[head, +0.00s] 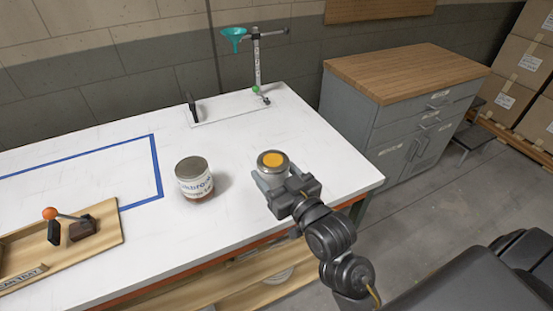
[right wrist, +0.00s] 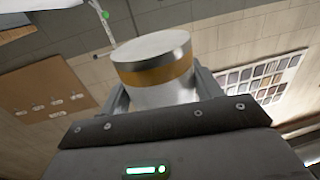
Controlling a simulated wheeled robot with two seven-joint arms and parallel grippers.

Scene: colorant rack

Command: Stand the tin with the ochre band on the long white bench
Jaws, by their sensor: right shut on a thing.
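The tin with the ochre band (right wrist: 165,75) is silver, and the band runs round it below one end in the right wrist view. In the head view the same tin (head: 272,160) shows an ochre disc on its top and looks about upright. My right gripper (head: 270,180) is shut on it, with a finger on each side in the right wrist view. The tin is over the right end of the long white bench (head: 240,215). The gripper hides its lower part, so I cannot tell whether it touches the bench. My left gripper is not in view.
A labelled tin (head: 194,178) stands left of my gripper. A wooden tray (head: 100,232) holds an orange-knobbed item at the left. A stand with a teal funnel (head: 236,35) is at the back. A grey cabinet (head: 400,125) stands beyond the bench. The bench between is clear.

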